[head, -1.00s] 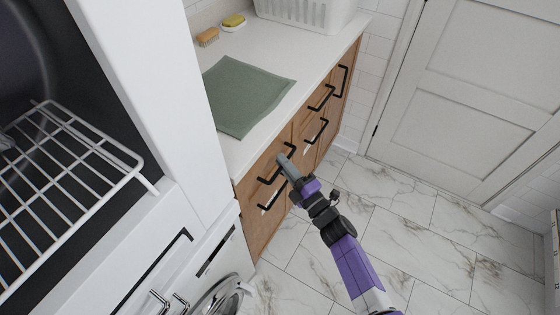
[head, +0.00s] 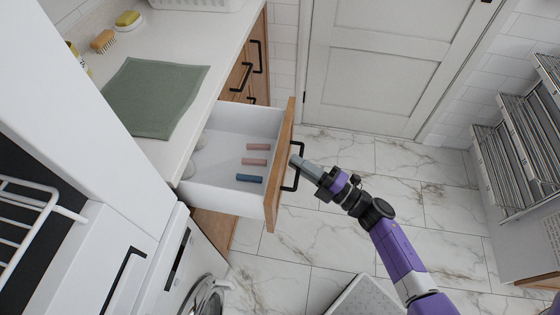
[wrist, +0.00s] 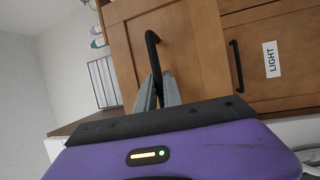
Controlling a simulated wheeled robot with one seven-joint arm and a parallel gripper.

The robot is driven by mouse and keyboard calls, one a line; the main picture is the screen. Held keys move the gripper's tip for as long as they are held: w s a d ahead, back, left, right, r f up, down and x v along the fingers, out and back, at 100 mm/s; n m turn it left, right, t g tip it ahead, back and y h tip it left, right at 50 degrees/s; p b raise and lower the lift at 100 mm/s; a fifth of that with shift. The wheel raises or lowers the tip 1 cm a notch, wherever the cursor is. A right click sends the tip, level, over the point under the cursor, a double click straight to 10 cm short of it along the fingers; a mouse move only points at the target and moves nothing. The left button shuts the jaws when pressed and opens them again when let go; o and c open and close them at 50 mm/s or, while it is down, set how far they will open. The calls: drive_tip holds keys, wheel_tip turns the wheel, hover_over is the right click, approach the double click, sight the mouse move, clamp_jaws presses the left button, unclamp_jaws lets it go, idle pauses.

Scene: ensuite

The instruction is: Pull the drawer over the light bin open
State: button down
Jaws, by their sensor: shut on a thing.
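The drawer (head: 278,172) stands well out from the wooden cabinet, with a wooden front and a white inside. It holds two pink items (head: 257,154) and a blue one (head: 249,178), with pale round things at its back. My gripper (head: 297,162) is shut on the drawer's black bar handle (head: 292,178). In the wrist view the handle (wrist: 152,50) runs between the two grey fingers (wrist: 159,90). A white label reading LIGHT (wrist: 271,60) is on the front beside it, next to another black handle (wrist: 237,66).
The white counter (head: 178,50) carries a green cloth (head: 155,97), a brush (head: 103,41) and a yellow sponge (head: 127,18). A washer (head: 205,297) is at lower left. A wire rack (head: 505,150) stands at right.

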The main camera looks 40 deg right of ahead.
drive_tip(key=shift+s+d, duration=0.6)
drive_tip(key=shift+s, duration=0.2)
drive_tip(key=c, duration=1.8)
unclamp_jaws()
drive_tip(key=shift+o, duration=0.2)
drive_tip(key=b+v, duration=0.1)
drive_tip(key=v, duration=0.6)
drive_tip(key=shift+s+b, duration=0.35)
drive_tip(key=shift+s, duration=0.05)
drive_tip(key=shift+d+f, duration=0.15)
drive_tip(key=shift+d, duration=0.05)
